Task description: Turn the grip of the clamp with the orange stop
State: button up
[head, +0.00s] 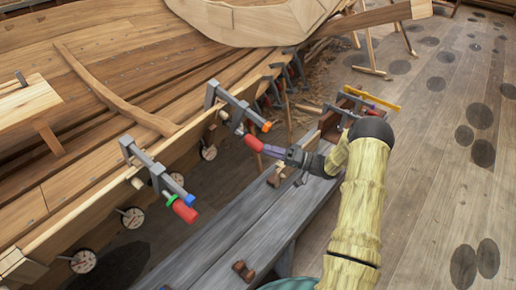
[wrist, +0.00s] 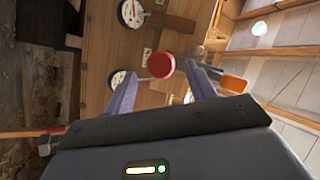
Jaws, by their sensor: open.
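The clamp with the orange stop (head: 266,127) is a grey bar clamp on the hull's plank edge, in the middle of the head view. Its red grip (head: 254,143) hangs below the bar, pointing toward my gripper (head: 272,150). In the wrist view the round end of the red grip (wrist: 161,66) shows between the tips of my two purple fingers (wrist: 160,75). The fingers are open, one on each side of the grip, with a visible gap on the left. How deep the grip sits between them is unclear. The orange stop (wrist: 233,82) shows right of the fingers.
Another clamp with a blue stop (head: 177,178), a green part and a red grip (head: 184,210) is on the plank to the left. Round dials (head: 83,261) hang along the hull.

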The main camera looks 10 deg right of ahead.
aim_at(260, 149)
jog(key=b+v, duration=0.1)
jog(key=v, duration=0.9)
jog(key=shift+d, duration=0.2)
jog(key=shift+s+f, duration=0.1)
jog(key=shift+s, duration=0.05)
dwell(0.6)
jog(key=s+a+r+n+t+h+p, duration=0.1)
jog(key=s+r+n+t+h+p, duration=0.1)
jog(key=n, duration=0.6)
jog(key=s+t+h+p, duration=0.1)
jog(key=s+t+h, duration=0.1)
jog(key=s+h, duration=0.1)
jog(key=shift+s+h, duration=0.4)
jog(key=shift+s, duration=0.4)
jog(key=shift+a+r, duration=0.1)
jog(key=shift+a, duration=0.05)
jog(key=p+x, duration=0.1)
jog(key=x, duration=0.7)
jog(key=p+x, duration=0.1)
jog(key=x, duration=0.8)
jog(key=shift+w+r+p, duration=0.2)
jog(key=shift+w+p, duration=0.1)
jog(key=shift+p, duration=0.05)
